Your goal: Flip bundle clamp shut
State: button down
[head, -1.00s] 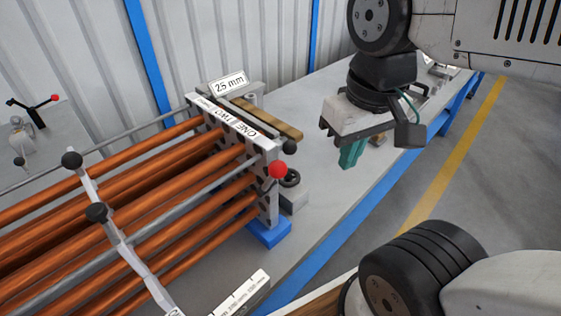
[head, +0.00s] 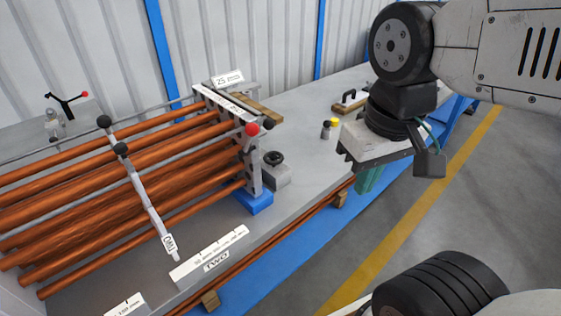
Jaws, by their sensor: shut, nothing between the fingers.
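A bundle of copper tubes (head: 110,185) lies at the left, running into an upright perforated plate (head: 246,165) on a blue foot (head: 254,200). A red ball knob (head: 252,129) shows at the plate's top corner. I cannot tell which part is the bundle clamp. My gripper (head: 368,186), with green fingers, is shut and empty, right of the bundle and apart from it.
A black round knob on a grey block (head: 275,165), a wooden strip (head: 256,108) and small black and yellow-topped items (head: 330,127) stand nearby. The bench top (head: 308,152) between bundle and gripper is mostly clear.

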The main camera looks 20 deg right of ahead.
aim_at(251, 129)
jog(key=k, duration=0.35)
jog(key=z, duration=1.5)
jog(key=i, duration=1.25)
jog(key=u, duration=1.7)
